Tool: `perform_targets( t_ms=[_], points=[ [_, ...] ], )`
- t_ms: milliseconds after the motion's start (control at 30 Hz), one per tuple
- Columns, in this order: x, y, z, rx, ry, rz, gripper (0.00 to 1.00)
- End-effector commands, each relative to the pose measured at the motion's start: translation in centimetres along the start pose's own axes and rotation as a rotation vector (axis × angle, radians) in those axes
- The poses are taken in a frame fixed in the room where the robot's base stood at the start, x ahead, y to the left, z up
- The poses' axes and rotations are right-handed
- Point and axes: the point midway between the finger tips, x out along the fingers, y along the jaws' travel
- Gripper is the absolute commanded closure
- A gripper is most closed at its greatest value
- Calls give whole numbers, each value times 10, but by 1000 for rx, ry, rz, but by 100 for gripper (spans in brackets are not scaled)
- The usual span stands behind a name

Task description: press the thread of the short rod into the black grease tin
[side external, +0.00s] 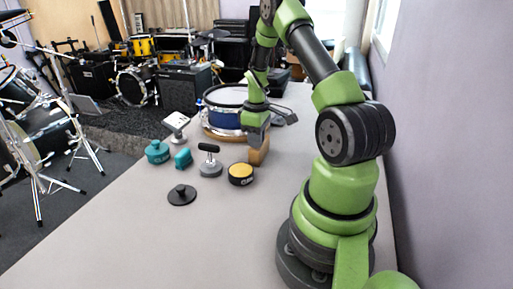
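A round black tin (241,179) with a yellow top face sits on the table, in front of and slightly left of my gripper. I take it for the grease tin. My gripper (257,138) points down over a brown block (260,153). Its fingers are small and partly hidden, so I cannot tell whether they are open or shut, or whether they touch the block. No short rod with a thread can be made out for sure. A black bar on a post over a grey round base (210,169) stands left of the tin.
A black disc with a knob (182,195) lies front left. A teal round piece (157,153), a teal block (183,158) and a pale grey device (176,122) stand farther left. A blue drum (222,117) is behind. The table's front (170,250) is clear.

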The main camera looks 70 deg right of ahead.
Motion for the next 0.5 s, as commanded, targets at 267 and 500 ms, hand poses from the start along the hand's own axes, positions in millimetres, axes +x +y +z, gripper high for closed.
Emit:
perform_targets(
  t_ms=[267, 500],
  points=[
    [-2, 0, 0, 0, 0, 0, 100],
    [-16, 0, 0, 0, 1, 1, 100]
  ],
)
